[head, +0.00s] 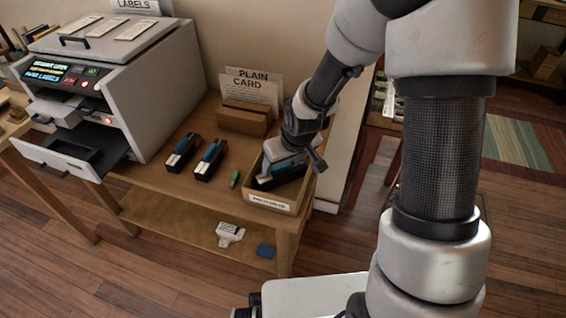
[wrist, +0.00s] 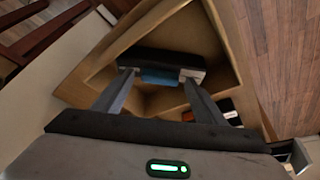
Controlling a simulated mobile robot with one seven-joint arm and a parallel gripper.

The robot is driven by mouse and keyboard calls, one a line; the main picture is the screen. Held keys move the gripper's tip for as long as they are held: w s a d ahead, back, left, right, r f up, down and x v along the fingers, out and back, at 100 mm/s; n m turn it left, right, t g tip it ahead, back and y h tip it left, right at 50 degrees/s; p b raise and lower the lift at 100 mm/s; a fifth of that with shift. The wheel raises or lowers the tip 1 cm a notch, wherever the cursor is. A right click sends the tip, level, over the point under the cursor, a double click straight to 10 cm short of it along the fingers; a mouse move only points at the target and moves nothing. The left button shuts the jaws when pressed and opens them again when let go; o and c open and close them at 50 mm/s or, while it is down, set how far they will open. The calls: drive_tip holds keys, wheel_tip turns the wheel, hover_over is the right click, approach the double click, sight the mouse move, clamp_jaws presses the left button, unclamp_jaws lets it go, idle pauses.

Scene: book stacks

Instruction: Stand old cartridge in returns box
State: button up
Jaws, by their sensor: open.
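The returns box (head: 271,206) is a cardboard box with a label on its front, at the right end of the table. My gripper (head: 287,168) is over and partly inside it. In the wrist view, a black cartridge with a blue patch and a pale end (wrist: 160,60) is in the box, at the open fingertips of my gripper (wrist: 159,78). The fingers stand apart near its two ends and do not grip it. Its lower part is hidden, so I cannot tell whether it stands fully upright. A dark piece with white and orange (wrist: 222,106) shows beyond the right finger.
Two black cartridges with blue and white, a left one (head: 182,152) and a right one (head: 210,159), lie on the table. A green stick (head: 235,179) lies beside them. The printer (head: 115,80) has its drawer (head: 75,148) out. A PLAIN CARD holder (head: 243,120) stands behind.

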drive_tip(key=p+v, duration=0.5)
drive_tip(key=v, duration=0.7)
drive_tip(key=shift+r, duration=0.15)
idle(0.9)
